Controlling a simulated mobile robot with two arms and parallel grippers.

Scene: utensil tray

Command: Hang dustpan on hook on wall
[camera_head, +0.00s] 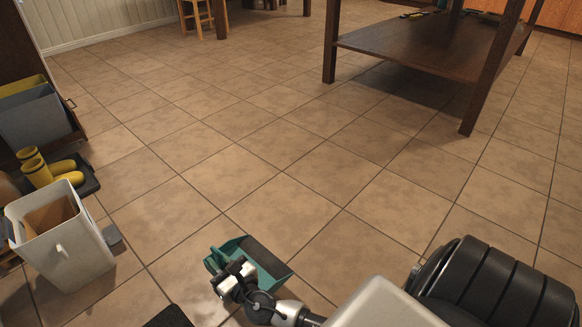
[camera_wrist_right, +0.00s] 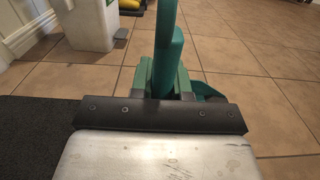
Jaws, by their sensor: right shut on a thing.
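The dustpan (camera_head: 263,262) is dark green and shows at the bottom middle of the head view, above the tiled floor. My right gripper (camera_head: 234,276) is shut on it and covers part of it. In the right wrist view the dustpan's green handle (camera_wrist_right: 167,50) stands upright beyond a dark bar, with part of its wider green body (camera_wrist_right: 193,80) behind it. My left gripper is not in view. No wall hook shows in either view.
A white pedal bin (camera_head: 85,262) stands at the left, with yellow boots (camera_head: 40,172) on a dark tray behind it. A dark wooden table (camera_head: 420,45) stands at the back right. A dark mat (camera_wrist_right: 35,140) lies at left in the wrist view. The middle floor is clear.

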